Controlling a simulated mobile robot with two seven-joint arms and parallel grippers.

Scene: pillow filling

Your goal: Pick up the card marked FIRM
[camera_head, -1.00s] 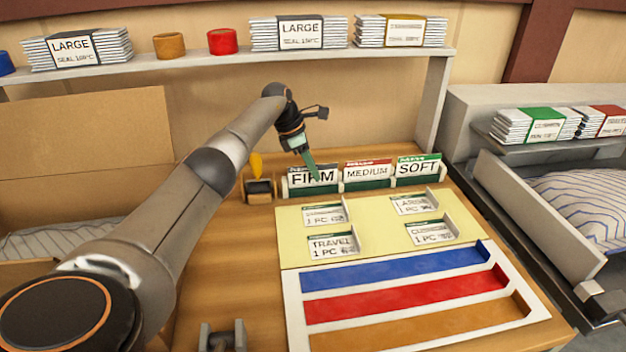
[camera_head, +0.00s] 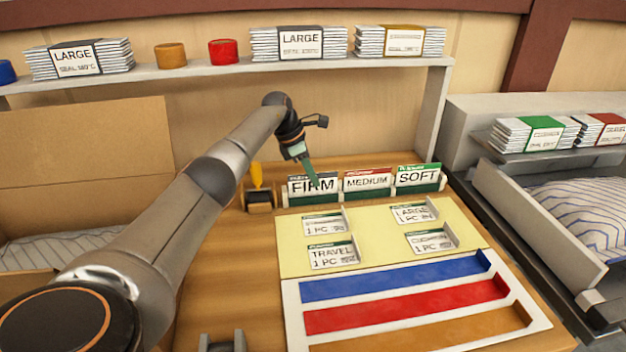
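The FIRM card (camera_head: 303,187) is white with bold black letters and stands upright in a green card holder (camera_head: 345,195) at the back of the wooden table. It is the left one of three cards, beside the MEDIUM card (camera_head: 367,182) and the SOFT card (camera_head: 417,176). My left gripper (camera_head: 312,178) reaches down from above, with a greenish finger in front of the FIRM card, overlapping its letters. I cannot tell whether it touches the card or how far apart the fingers are.
A yellow mat (camera_head: 380,232) with several small label cards lies in front of the holder. A white tray (camera_head: 292,316) with blue, red and orange lanes is nearer. A small yellow-and-black object (camera_head: 257,190) stands left of the holder.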

